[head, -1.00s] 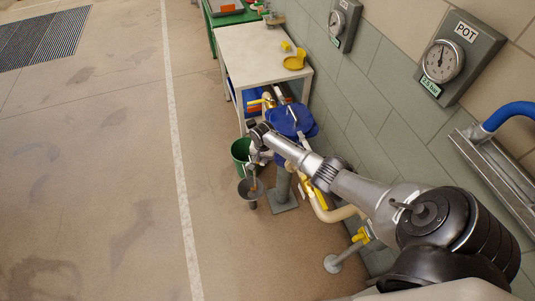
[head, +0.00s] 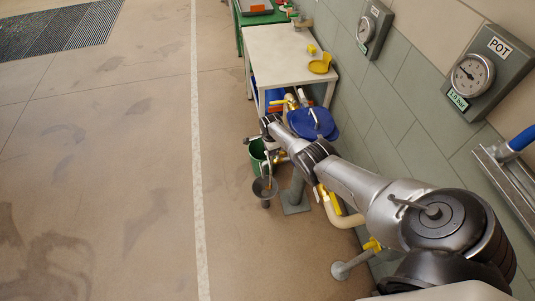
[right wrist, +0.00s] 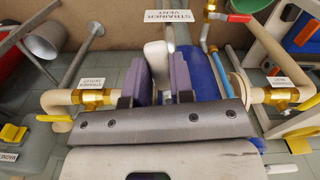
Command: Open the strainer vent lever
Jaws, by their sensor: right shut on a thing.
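My right gripper (right wrist: 159,85) is shut on a pale grey upright lever (right wrist: 156,56), with a purple pad on each side of it. The STRAINER VENT sign (right wrist: 168,16) is just behind the lever in the right wrist view. The blue strainer (right wrist: 202,75) lies directly to the right of the pads. In the head view the blue strainer lid (head: 315,124) shows beside my right arm, and the hand is too small there to make out the grip. My left gripper is in neither current view.
A white table (head: 282,56) stands behind; wall gauges (head: 473,74) are at right. The left floor is clear.

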